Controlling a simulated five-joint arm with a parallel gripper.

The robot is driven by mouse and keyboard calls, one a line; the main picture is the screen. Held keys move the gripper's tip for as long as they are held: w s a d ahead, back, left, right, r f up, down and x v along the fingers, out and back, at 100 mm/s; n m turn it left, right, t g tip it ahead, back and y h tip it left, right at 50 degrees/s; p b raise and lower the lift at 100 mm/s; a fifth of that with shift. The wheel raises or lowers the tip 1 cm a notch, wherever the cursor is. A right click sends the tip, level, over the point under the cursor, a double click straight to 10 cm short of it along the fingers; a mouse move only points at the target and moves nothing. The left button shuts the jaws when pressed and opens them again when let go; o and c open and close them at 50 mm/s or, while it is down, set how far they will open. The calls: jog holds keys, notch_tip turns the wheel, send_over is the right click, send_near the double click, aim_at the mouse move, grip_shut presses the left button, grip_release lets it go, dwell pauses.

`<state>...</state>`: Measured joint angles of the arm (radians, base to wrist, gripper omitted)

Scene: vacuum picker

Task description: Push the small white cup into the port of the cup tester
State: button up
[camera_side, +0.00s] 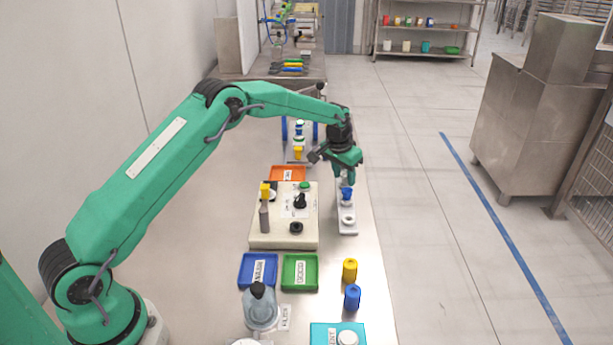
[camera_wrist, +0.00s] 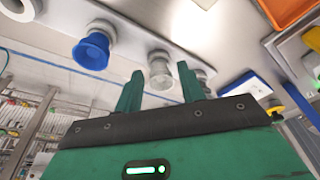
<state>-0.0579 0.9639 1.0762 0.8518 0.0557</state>
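My gripper (camera_side: 345,178) is over the far part of a narrow white rack (camera_side: 347,229) at the table's right side. In the wrist view its two fingers (camera_wrist: 160,72) are apart, with a small greyish-white cup (camera_wrist: 161,76) showing between them. Gaps show on both sides, and I cannot tell how deep the fingers reach. The gripper hides this cup in the side view. A blue cup (camera_side: 346,194) sits nearer on the rack and also shows in the wrist view (camera_wrist: 92,50). A cream box with dark knobs (camera_side: 258,241) stands left of the rack; its label is unreadable, and I cannot make out the tester's port for certain.
An orange tray (camera_side: 277,173) lies beyond the cream box. Blue (camera_side: 243,279) and green (camera_side: 285,284) trays, a grey bottle (camera_side: 258,304), and yellow (camera_side: 350,270) and blue (camera_side: 352,298) cylinders stand nearer. Another white cup (camera_side: 348,219) is on the rack's near end.

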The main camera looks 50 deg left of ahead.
aim_at(344, 175)
grip_shut()
jog(key=shift+w+v, duration=0.25)
jog(key=shift+v, duration=0.85)
jog(key=shift+r, duration=0.45)
jog(key=shift+r, duration=0.35)
jog(key=shift+r, duration=0.65)
